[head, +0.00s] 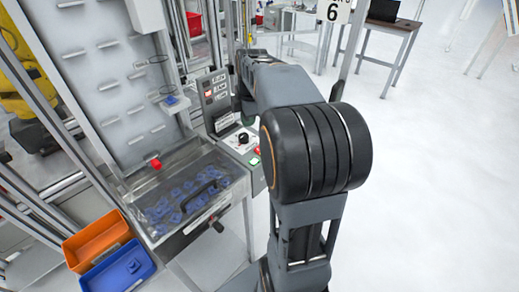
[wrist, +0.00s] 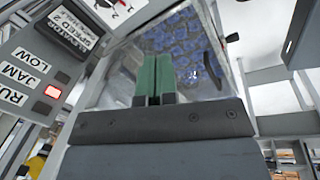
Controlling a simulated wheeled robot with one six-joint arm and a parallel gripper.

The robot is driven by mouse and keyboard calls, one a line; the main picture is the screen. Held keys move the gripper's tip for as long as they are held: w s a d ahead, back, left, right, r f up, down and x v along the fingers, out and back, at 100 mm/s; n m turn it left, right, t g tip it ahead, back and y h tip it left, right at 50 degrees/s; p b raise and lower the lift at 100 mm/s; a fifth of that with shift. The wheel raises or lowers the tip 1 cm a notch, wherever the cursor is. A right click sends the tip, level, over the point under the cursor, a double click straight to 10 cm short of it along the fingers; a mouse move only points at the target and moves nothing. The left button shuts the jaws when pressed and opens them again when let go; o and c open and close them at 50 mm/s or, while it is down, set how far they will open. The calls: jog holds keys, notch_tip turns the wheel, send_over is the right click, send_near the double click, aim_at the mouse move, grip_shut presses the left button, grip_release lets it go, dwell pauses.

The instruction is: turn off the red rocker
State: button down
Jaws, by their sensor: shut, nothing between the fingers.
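The control panel (head: 221,108) stands right of the feeder, partly behind my arm. A small lit red square (head: 208,94) shows on its upright face. In the wrist view a red lit square (wrist: 52,91) sits beside the JAM label, left of my gripper. On the lower sloped panel (head: 229,141), a red piece (head: 257,151) shows close to my arm; I cannot tell which red part is the rocker or its position. My gripper (wrist: 153,72) has its green fingers together, empty and apart from the panel. In the head view my arm mostly hides it.
A black knob (head: 243,138) sits on the sloped panel. The clear-covered feeder bin (head: 190,190) holds several blue parts and has a black handle. An orange bin (head: 96,240) and a blue bin (head: 118,272) stand at lower left. Open floor (head: 440,160) lies to the right.

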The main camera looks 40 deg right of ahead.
jog(key=w+d+f+n+b, duration=0.1)
jog(key=w+d+f+n, duration=0.1)
jog(key=d+n, duration=0.3)
jog(key=d+f, duration=0.1)
jog(key=d, duration=0.1)
jog(key=shift+d+g, duration=0.3)
jog(key=shift+w, duration=0.1)
jog(key=f, duration=0.4)
jog(key=w+f, duration=0.1)
jog(key=f, duration=0.4)
jog(key=f+p, duration=0.1)
jog(key=f, duration=0.4)
jog(key=shift+w+a, duration=0.2)
jog(key=shift+w, duration=0.1)
